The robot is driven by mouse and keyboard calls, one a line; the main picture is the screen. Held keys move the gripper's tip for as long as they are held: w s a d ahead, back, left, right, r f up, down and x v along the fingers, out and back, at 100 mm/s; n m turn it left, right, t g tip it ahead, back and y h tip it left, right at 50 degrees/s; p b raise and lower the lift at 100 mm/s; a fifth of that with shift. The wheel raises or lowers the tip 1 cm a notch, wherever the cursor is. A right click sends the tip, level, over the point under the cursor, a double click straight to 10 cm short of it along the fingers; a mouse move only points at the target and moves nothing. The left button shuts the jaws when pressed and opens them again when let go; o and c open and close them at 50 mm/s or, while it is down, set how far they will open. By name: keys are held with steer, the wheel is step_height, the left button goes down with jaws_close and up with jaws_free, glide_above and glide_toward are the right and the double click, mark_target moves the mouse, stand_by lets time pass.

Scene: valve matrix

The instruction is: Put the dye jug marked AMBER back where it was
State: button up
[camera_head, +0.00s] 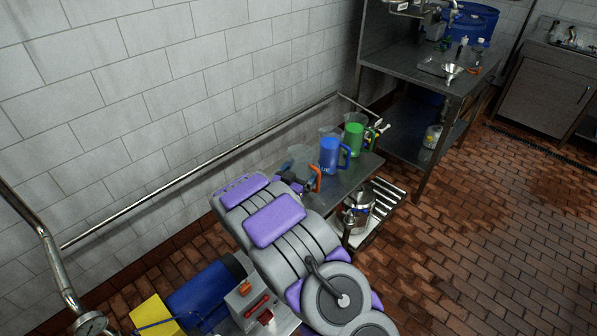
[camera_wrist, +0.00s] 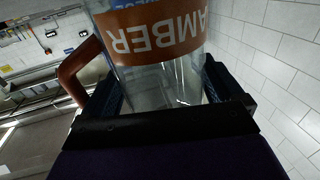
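The AMBER dye jug (camera_wrist: 150,45) fills the top of the wrist view. It is a clear jug with an orange band and an orange-brown handle (camera_wrist: 78,72); the word AMBER reads upside down there. My gripper (camera_wrist: 162,92) has one dark finger on each side of the jug body and looks closed on it. In the head view the jug's orange handle (camera_head: 317,178) shows at the left end of a metal cart, beside a blue jug (camera_head: 329,157) and a green jug (camera_head: 354,138). My arm hides much of the jug, and I cannot tell whether its base touches the cart.
The cart top (camera_head: 352,178) has bare metal in front of the jugs. A steel pot (camera_head: 357,209) stands on its lower rack. A wall rail (camera_head: 200,165) runs behind. A steel workbench (camera_head: 415,72) stands at the back right. Tiled floor (camera_head: 480,240) is open at right.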

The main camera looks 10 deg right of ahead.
steer(key=shift+o, duration=0.5)
steer(key=shift+d, duration=1)
steer(key=s+a, duration=0.2)
steer(key=a, duration=0.1)
steer(key=s+a+p, duration=0.1)
steer(key=a, duration=0.1)
steer(key=shift+s+r, duration=0.1)
steer(key=shift+p+v, duration=0.6)
steer(key=shift+v, duration=3.15)
steer(key=w+a+r+n+g+y, duration=0.1)
steer(key=w+a+r+g+y, duration=0.2)
steer(key=y, duration=0.5)
steer(key=s+a+r+n+g+y, duration=0.35)
steer(key=s+r+y, duration=0.3)
steer(key=s, duration=0.35)
steer(key=s+d+r+n+g+h, duration=0.1)
steer(key=s+d+g, duration=0.2)
steer(key=s, duration=0.9)
steer(key=s+d+r+n+g, duration=0.1)
steer(key=s+d+r+g, duration=0.1)
steer(key=s+d, duration=0.5)
steer(key=s+d+r+n+g+h, duration=0.1)
steer(key=s+d+g, duration=0.3)
steer(key=s, duration=1.4)
steer(key=shift+d+r+h, duration=0.35)
steer(key=shift+d+r, duration=0.25)
steer(key=shift+d, duration=0.05)
steer(key=shift+w+n, duration=0.1)
steer(key=shift+n, duration=0.15)
